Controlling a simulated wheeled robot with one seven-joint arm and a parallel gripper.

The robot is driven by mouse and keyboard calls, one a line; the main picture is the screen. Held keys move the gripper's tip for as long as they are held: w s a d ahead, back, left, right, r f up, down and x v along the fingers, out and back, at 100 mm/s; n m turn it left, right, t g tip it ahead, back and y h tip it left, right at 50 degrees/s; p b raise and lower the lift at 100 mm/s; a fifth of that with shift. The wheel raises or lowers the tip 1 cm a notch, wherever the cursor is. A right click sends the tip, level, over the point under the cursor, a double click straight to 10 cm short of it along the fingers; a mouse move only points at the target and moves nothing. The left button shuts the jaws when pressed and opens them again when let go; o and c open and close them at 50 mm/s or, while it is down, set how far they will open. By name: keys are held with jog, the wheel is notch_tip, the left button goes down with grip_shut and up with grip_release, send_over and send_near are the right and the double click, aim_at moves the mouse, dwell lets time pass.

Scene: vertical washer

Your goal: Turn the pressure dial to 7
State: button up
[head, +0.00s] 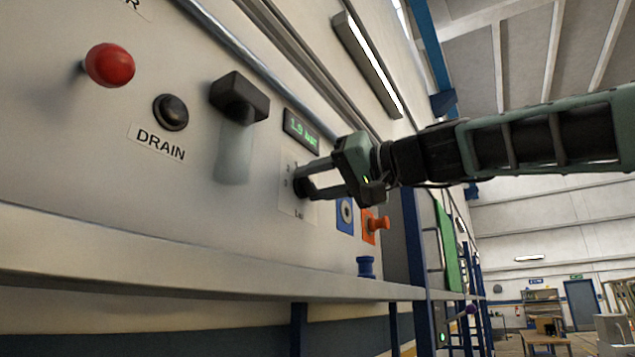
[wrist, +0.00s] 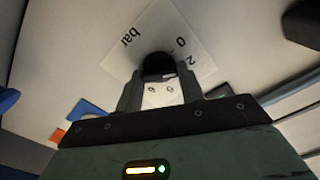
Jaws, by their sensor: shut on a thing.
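The pressure dial is a small black knob (head: 300,187) on a white scale plate on the panel. In the wrist view the knob (wrist: 158,65) sits on the plate (wrist: 128,62), which appears rotated and shows "bar", "0" and "2". My gripper (head: 305,183) reaches in from the right with its two fingers on either side of the knob, shut on it. In the wrist view the fingers (wrist: 160,84) flank the knob. The knob's pointer and much of the scale are hidden. A green display (head: 300,131) above the dial reads about 1.9 bar.
A red button (head: 110,65), a black DRAIN button (head: 171,112) and a black block-shaped handle (head: 239,96) are left of the dial. A blue plate (head: 346,214) and an orange fitting (head: 375,225) are right of it. A ledge (head: 180,269) runs below the panel.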

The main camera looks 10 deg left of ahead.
jog(key=m+p, duration=0.1)
jog(key=m, duration=0.7)
jog(key=shift+w+d, duration=0.1)
jog(key=m+p, duration=0.1)
jog(key=m, duration=0.3)
jog(key=shift+m, duration=0.4)
jog(key=m+p, duration=0.1)
jog(key=m, duration=0.2)
jog(key=shift+f+m, duration=0.1)
jog(key=shift+m, duration=0.3)
jog(key=m+p, duration=0.1)
jog(key=m, duration=0.3)
jog(key=shift+p, duration=0.35)
jog(key=m+p, duration=0.1)
jog(key=m, duration=0.3)
jog(key=shift+p, duration=0.3)
jog(key=m+p, duration=0.2)
jog(key=m, duration=0.3)
jog(key=shift+f, duration=0.15)
jog(key=shift+f+m+p, duration=0.1)
jog(key=shift+m+p, duration=0.65)
jog(key=shift+m, duration=0.45)
